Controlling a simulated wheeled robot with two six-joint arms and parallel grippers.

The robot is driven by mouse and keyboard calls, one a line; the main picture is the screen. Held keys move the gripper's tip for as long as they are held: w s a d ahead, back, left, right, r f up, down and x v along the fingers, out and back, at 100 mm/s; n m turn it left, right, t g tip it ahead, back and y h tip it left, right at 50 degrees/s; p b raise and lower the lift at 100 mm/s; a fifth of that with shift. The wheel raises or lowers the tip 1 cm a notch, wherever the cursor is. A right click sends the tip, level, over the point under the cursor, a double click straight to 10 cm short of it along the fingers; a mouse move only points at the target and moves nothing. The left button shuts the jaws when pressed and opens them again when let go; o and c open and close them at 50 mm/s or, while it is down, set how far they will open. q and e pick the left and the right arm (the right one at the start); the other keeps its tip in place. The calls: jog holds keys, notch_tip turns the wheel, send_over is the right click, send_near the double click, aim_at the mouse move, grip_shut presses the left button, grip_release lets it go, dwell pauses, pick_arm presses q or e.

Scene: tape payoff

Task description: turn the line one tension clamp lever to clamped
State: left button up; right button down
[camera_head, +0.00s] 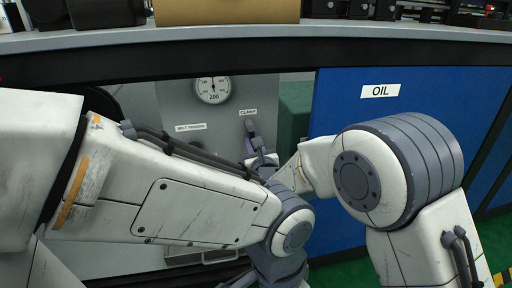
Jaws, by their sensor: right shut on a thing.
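The clamp lever (250,128) is a dark grey handle on the grey panel (178,105), just below the CLAMP label (248,112). It stands close to upright, and its lower part is hidden by my gripper. My right gripper (256,146) is small in view at the lever's lower end and is shut on it. My arm links cover most of the area below. My left gripper does not show; the left arm crosses the front of the view.
A round gauge (212,90) and a belt tension label (190,127) are on the panel left of the lever. A blue cabinet marked OIL (345,88) stands to the right. A grey shelf edge (330,33) runs above, with a cardboard box (226,12) on it.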

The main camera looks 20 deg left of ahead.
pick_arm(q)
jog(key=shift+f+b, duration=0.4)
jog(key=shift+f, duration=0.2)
pick_arm(e)
jog(key=shift+s+a+f+m, duration=0.2)
jog(key=shift+a+m, duration=0.1)
jog(key=shift+m, duration=0.4)
jog(key=shift+r, duration=0.1)
jog(key=c, duration=0.8)
grip_release()
